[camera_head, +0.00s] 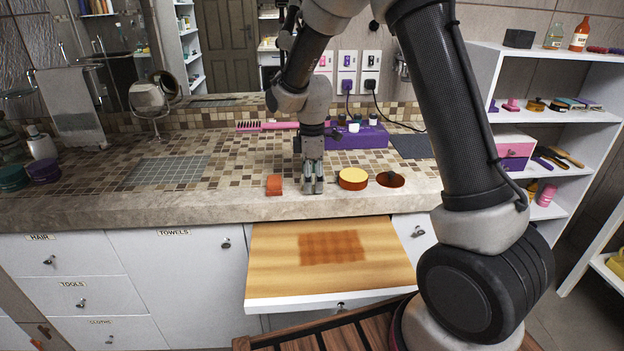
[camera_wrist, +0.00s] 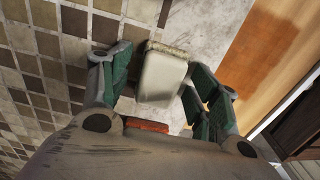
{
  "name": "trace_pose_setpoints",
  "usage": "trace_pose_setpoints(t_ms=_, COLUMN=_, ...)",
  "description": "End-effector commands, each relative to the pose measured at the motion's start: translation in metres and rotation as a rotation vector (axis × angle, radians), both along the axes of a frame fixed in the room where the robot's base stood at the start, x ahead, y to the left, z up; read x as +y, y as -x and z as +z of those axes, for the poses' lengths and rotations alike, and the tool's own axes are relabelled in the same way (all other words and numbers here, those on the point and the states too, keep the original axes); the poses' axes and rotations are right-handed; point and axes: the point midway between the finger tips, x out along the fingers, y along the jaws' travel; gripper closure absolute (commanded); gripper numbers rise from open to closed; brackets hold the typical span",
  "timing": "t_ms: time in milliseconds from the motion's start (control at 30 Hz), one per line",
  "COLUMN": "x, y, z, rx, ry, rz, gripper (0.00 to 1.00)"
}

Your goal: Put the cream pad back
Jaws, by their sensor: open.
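The cream pad (camera_wrist: 163,75) shows in the wrist view as a pale block with rounded edges, lying at the counter's front edge. My gripper (camera_head: 313,186) is open, low over the counter front in the head view. In the wrist view its fingers (camera_wrist: 158,88) stand on either side of the pad, with gaps visible. The pad does not show clearly in the head view, where the fingers cover that spot. An orange block (camera_head: 274,185) sits just left of my gripper; an orange edge (camera_wrist: 148,125) also shows in the wrist view.
A yellow-topped round tin (camera_head: 353,179) and a dark-centred round item (camera_head: 390,179) sit right of my gripper. Below, a pulled-out wooden board (camera_head: 275,275) bears a darker checked patch (camera_head: 332,247). A purple box (camera_head: 357,137) and pink brush (camera_head: 268,126) lie behind. A grey mat (camera_head: 168,171) lies left.

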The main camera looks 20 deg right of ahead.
Motion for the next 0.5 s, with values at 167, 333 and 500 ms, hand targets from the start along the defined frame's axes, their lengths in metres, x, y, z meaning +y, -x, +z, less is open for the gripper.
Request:
trace_pose_setpoints(t_ms=167, x=0.000, y=-0.001, z=0.026, rx=-0.005, ry=-0.002, rz=0.000, gripper=0.38)
trace_pose_setpoints(t_ms=333, x=0.001, y=-0.001, z=0.066, rx=-0.006, ry=-0.002, rz=0.000, gripper=0.38)
trace_pose_setpoints(t_ms=500, x=0.001, y=0.000, z=0.099, rx=-0.004, ry=-0.001, rz=0.000, gripper=0.38)
